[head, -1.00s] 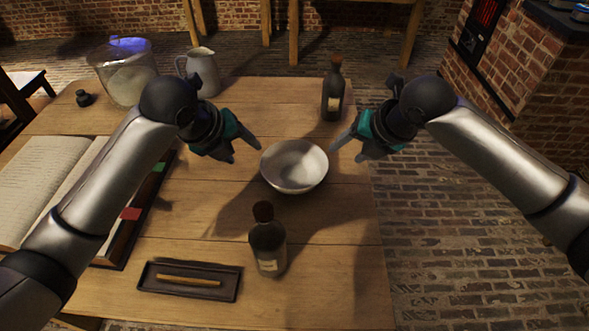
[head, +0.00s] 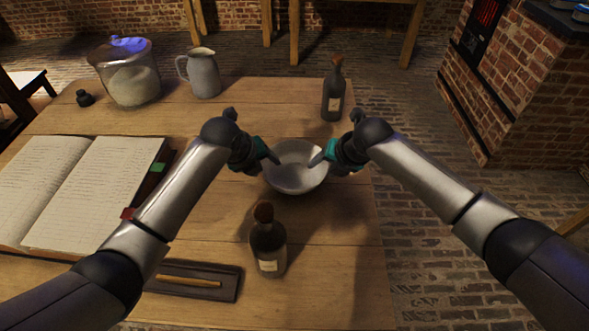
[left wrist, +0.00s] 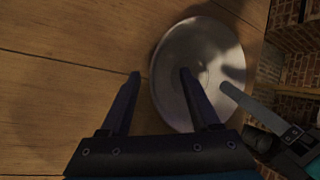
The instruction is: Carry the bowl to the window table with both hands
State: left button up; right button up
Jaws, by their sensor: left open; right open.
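The bowl (head: 296,178) is a pale grey, shallow round dish standing upright on the wooden table. My left gripper (head: 272,158) is open at the bowl's left rim. In the left wrist view, the bowl (left wrist: 215,62) shows with one finger of my left gripper (left wrist: 160,80) over its inside and the other outside its rim. My right gripper (head: 322,160) is open at the bowl's right rim, and a finger of it also shows near the bowl in the left wrist view. I cannot tell whether any finger touches the bowl.
A dark bottle (head: 268,243) stands in front of the bowl, and another bottle (head: 333,92) stands behind it. A jug (head: 203,75), a glass jar (head: 132,80), an open book (head: 75,190) and a pen tray (head: 232,284) are on the table (head: 330,255). Brickwork (head: 540,90) stands at right.

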pick_arm(q)
jog(key=shift+x, duration=1)
pick_arm(e)
jog(key=shift+x, duration=0.95)
pick_arm(q)
jog(key=shift+c, duration=0.2)
pick_arm(e)
jog(key=shift+c, duration=0.2)
pick_arm(q)
grip_shut()
pick_arm(e)
grip_shut()
